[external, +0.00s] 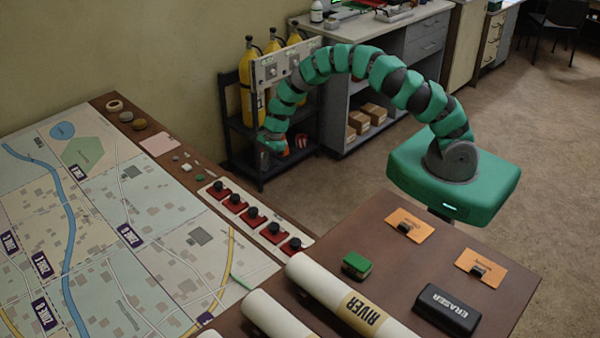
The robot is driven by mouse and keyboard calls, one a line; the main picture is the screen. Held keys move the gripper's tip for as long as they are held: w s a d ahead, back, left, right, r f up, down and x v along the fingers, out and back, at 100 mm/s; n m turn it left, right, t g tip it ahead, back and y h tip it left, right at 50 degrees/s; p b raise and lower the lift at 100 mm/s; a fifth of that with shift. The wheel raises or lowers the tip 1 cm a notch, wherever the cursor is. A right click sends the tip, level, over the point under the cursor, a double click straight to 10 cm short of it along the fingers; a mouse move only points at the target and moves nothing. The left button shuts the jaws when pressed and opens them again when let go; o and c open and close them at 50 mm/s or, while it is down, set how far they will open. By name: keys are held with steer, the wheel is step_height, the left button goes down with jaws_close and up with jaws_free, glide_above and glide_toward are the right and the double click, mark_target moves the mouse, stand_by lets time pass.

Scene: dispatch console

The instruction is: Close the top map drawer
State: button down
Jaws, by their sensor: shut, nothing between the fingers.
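My green and black segmented arm arches from its green base over to the left. My gripper (271,143) is at its far end, low beside the table's far edge and in front of the black rack. It is small in the picture and appears shut and empty. No drawer is clearly marked as the top map drawer. A grey cabinet (425,45) at the back has drawer fronts that look flush, well away from my gripper. The front faces of the map table (115,100) are hidden from this view, so any drawer there cannot be seen.
A black rack (235,125) with yellow cylinders (247,80) stands behind my gripper. Red-based black knobs (253,215) line the table edge. Rolled maps (335,295), an eraser (447,310), a green block (356,265) and orange cards (410,224) lie in front.

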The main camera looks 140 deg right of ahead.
steer(key=shift+f, duration=0.1)
steer(key=s+a+f+t+b, duration=0.2)
steer(key=a+b, duration=0.8)
steer(key=b, duration=0.3)
steer(key=s+a+f+t+b, duration=0.2)
steer(key=a+t+b, duration=0.1)
steer(key=a+b, duration=0.85)
steer(key=shift+w+d+r+b+x, duration=0.3)
steer(key=shift+b+x, duration=0.65)
steer(key=shift+x, duration=1.1)
steer(key=shift+w+d+r+b+x, duration=0.25)
steer(key=shift+b+x, duration=0.7)
steer(key=shift+x, duration=1.1)
steer(key=shift+w+d+r+b+x, duration=0.3)
steer(key=shift+b+x, duration=0.65)
steer(key=shift+x, duration=1.1)
steer(key=shift+a, duration=0.1)
steer(key=shift+r, duration=0.1)
